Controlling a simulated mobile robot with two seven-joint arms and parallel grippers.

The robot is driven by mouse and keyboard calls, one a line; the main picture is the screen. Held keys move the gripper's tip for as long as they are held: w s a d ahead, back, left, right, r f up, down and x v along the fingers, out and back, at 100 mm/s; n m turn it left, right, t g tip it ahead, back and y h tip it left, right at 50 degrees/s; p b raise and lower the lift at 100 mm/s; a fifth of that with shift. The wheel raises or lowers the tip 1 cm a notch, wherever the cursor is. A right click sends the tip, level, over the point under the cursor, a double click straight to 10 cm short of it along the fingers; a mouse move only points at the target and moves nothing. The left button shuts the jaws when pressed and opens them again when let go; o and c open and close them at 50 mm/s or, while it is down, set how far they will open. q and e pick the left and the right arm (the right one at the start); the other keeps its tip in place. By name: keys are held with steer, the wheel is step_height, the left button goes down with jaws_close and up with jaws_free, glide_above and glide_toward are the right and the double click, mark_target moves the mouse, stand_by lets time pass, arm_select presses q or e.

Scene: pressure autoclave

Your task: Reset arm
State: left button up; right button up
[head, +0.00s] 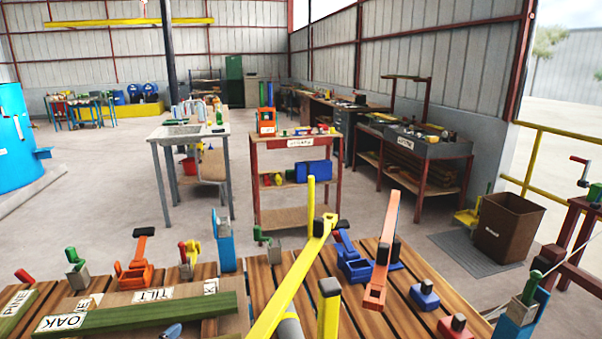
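Neither of my grippers can be made out in the head view. A slatted wooden bench (262,285) fills the front. A long yellow bar (285,295) slants up from its front edge to a black-tipped joint, with an upright yellow piece beside it. An orange lever (384,255) stands tilted to the right of it, near a blue clamp-like base (357,268). I cannot tell which of these, if any, is the arm named in the task. A blue cylindrical vessel (12,140) stands at the far left, cut off by the picture edge.
Green and brown labelled boards (140,313) lie at the bench's left, near an orange clamp (135,270). Small blue and red blocks sit at its right. Behind stand a red-framed cart (296,143), a grey table (187,132) and a brown bin (507,228). Open floor lies left (90,190).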

arm_select(q)
steer(key=s+a+f+n+g+y, duration=0.1)
steer(key=s+a+f+n, duration=0.1)
steer(key=s+f, duration=0.5)
steer(key=s+a+f+n+g+y, duration=0.1)
steer(key=s+f, duration=0.6)
steer(key=s, duration=1.2)
steer(key=shift+s+a+n+g+y, duration=0.2)
steer(key=shift+a+n+g+y, duration=0.2)
steer(key=shift+a+g+y, duration=0.55)
steer(key=shift+a+t, duration=0.2)
steer(key=shift+t, duration=0.05)
